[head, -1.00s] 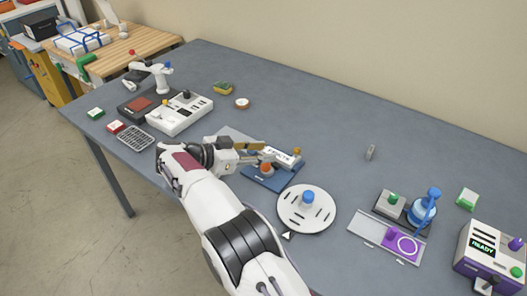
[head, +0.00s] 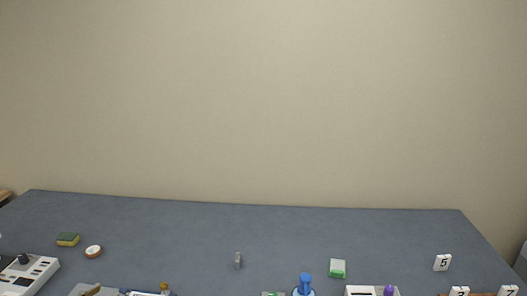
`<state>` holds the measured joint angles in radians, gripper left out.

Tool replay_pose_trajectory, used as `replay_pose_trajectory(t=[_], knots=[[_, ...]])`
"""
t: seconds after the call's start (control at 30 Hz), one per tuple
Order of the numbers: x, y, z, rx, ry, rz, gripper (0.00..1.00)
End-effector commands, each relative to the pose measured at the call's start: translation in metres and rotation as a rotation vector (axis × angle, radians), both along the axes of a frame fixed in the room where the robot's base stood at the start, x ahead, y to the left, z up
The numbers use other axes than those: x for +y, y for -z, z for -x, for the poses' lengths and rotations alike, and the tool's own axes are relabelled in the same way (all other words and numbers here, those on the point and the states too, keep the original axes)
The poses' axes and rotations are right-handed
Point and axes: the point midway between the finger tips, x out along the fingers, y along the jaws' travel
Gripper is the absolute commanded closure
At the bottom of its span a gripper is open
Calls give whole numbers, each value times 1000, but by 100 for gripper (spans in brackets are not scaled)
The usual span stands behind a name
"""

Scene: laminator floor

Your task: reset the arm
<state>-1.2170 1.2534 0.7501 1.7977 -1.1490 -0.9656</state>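My arm and gripper are outside the head view now, so the gripper's state does not show. The head view is mostly bare beige wall, with the back part of the grey table (head: 190,230) along the bottom. At the bottom edge, left of centre, the tops of a white and blue device (head: 145,293) and a brown knob (head: 164,288) just show.
A white control box (head: 30,275), a sponge (head: 68,240) and a small round dish (head: 93,251) are at left. A small grey piece (head: 238,260), a blue-handled thing (head: 305,284), a green-and-white block (head: 337,268) and a number 5 tag (head: 443,262) stand farther right. The table's back strip is mostly clear.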

Motion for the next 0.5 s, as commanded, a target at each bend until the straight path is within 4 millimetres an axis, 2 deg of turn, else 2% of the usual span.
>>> replay_pose_trajectory(t=[0.1,0.3,0.5], knots=[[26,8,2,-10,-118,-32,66],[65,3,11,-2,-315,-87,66],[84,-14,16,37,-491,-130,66]])
